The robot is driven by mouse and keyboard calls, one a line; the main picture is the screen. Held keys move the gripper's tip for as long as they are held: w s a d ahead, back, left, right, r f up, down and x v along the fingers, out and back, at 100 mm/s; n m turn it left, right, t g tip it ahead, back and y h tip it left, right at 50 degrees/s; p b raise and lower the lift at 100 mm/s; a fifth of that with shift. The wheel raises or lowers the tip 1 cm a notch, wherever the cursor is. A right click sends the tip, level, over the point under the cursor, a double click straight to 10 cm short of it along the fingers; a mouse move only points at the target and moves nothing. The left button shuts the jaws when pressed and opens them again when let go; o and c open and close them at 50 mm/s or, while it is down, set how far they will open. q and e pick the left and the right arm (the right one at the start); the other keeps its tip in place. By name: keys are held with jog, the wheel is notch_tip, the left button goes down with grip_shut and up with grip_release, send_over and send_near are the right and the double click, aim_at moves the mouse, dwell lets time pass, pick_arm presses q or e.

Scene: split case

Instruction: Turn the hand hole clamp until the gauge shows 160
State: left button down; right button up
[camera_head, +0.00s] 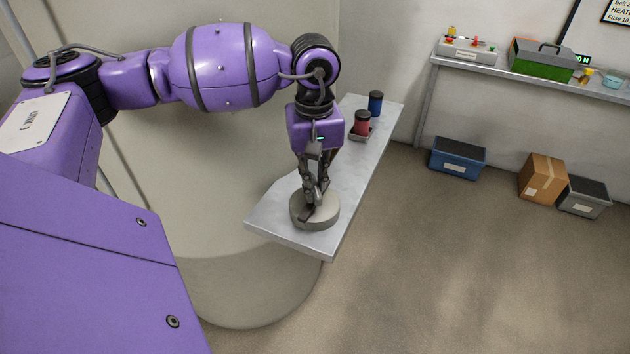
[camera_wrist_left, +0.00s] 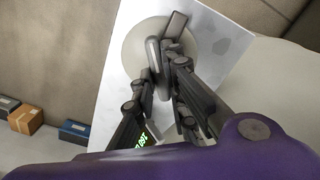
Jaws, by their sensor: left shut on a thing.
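The hand hole clamp is a round pale grey disc (camera_head: 328,218) with a dark bar (camera_head: 304,214) across its top, lying on a metal shelf plate. In the left wrist view the disc (camera_wrist_left: 136,48) and the bar's end (camera_wrist_left: 177,22) show beyond the fingers. My left gripper (camera_head: 316,194) points down over the disc; in the wrist view its fingers (camera_wrist_left: 165,55) are shut on the bar, hiding part of it. A display with green digits (camera_wrist_left: 146,138) is partly hidden behind the fingers in the wrist view; I cannot read it surely. My right gripper is not in view.
A red jar (camera_head: 361,124) and a blue jar (camera_head: 375,103) stand farther back on the metal plate (camera_head: 285,236). A wall shelf (camera_head: 500,66) holds a green toolbox (camera_head: 541,61). Bins and a carton (camera_head: 542,178) sit on the floor.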

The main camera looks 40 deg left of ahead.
pick_arm(q)
jog(key=shift+m, duration=0.6)
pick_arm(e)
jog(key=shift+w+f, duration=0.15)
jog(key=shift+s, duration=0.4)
pick_arm(q)
jog(key=c, duration=1.8)
grip_release()
jog(key=shift+o, duration=0.2)
jog(key=shift+r, duration=0.15)
notch_tip(320, 180, up, 12)
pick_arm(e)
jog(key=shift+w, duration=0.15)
